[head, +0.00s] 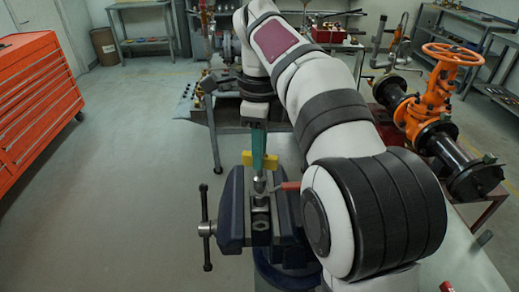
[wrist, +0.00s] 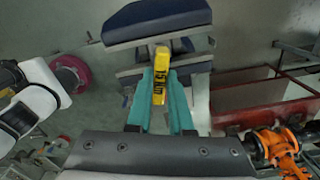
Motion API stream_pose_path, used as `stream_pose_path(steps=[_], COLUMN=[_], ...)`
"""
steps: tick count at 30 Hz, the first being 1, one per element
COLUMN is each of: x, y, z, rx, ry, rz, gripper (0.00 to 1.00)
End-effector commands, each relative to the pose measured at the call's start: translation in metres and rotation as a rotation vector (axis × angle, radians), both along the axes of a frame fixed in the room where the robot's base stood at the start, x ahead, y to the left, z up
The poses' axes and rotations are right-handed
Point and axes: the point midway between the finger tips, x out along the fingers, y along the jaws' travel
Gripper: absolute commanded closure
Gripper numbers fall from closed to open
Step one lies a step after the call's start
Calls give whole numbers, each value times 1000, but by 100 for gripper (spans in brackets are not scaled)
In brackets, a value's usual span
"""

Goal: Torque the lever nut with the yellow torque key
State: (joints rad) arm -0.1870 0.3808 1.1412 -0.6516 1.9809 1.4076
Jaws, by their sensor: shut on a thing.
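The yellow torque key (head: 247,158) is held in my gripper (head: 258,166), whose teal fingers point down above the vise. In the wrist view, the key's yellow body (wrist: 160,84) with dark lettering lies between the two teal fingers of my gripper (wrist: 160,75). A small metal valve part (head: 260,186) stands upright at the vise jaws, directly below the key. A red lever (head: 288,186) sticks out to its right. The lever nut itself is too small and covered to make out, and I cannot tell whether the key touches it.
A dark blue bench vise (head: 233,205) grips the work, with its handle (head: 206,228) at the left. An orange gate valve (head: 437,95) with black pipe flanges stands at the right. A red tool cabinet (head: 35,105) is at the far left. The floor between is clear.

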Motion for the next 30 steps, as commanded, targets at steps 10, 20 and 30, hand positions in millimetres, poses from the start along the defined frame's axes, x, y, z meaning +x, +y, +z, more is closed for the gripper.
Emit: stream_pose_path(steps=[10,20,30], x=[0,0,0], y=[0,0,0], z=[-5,-10,-11], rx=[0,0,0], ry=[0,0,0], rz=[0,0,-350], gripper=[100,100,100])
